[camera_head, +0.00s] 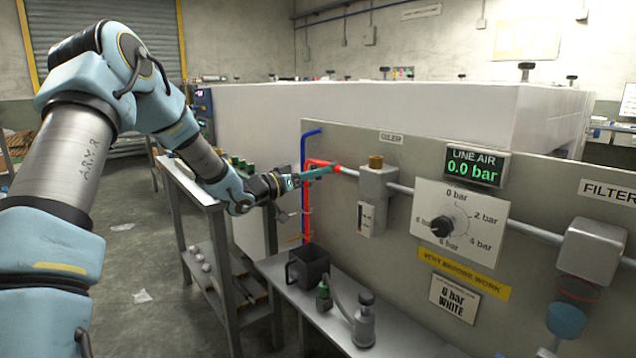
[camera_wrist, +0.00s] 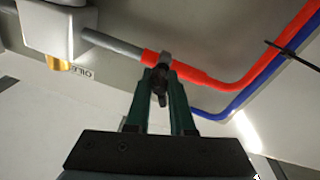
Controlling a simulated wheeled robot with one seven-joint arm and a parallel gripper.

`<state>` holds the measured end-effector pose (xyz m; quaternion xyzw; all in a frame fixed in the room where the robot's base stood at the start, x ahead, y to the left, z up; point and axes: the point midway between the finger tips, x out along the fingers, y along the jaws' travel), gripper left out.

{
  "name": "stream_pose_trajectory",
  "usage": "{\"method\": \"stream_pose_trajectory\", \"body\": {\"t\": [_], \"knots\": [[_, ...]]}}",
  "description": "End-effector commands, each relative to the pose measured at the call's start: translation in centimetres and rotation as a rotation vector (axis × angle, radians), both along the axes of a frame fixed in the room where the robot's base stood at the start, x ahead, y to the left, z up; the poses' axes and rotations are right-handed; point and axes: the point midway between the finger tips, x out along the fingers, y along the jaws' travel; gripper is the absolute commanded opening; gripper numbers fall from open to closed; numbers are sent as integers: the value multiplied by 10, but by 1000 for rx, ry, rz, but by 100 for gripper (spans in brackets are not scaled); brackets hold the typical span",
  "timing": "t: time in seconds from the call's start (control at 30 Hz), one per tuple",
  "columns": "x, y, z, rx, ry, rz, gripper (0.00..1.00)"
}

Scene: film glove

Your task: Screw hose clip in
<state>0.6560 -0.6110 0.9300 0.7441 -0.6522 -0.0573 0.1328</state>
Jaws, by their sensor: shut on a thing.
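A red hose (camera_head: 322,163) runs up the panel's left edge and meets a grey pipe (camera_head: 349,172) at the oiler. In the wrist view, the grey hose clip (camera_wrist: 165,58) sits at the red hose (camera_wrist: 190,71) near its end by the pipe (camera_wrist: 112,42). My gripper (camera_head: 325,171) reaches the hose end from the left. In the wrist view, my gripper's green fingers (camera_wrist: 162,78) are closed on a small dark metal part just below the clip band, which appears to be the clip's screw end. The fingers partly hide it.
The oiler (camera_head: 374,187) with its brass cap stands just right of the hose end. A blue hose (camera_head: 304,150) runs beside the red one. The line air display (camera_head: 475,167) reads 0.0 bar.

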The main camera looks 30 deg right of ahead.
Motion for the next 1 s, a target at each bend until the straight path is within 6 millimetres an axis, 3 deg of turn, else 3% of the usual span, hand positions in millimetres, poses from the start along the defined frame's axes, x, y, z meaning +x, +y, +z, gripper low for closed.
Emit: {"method": "stream_pose_trajectory", "body": {"t": [0.07,1.0], "knots": [[-1,0,-7,19,-74,-2,0],[-1,1,-8,190,-948,-3,0]]}}
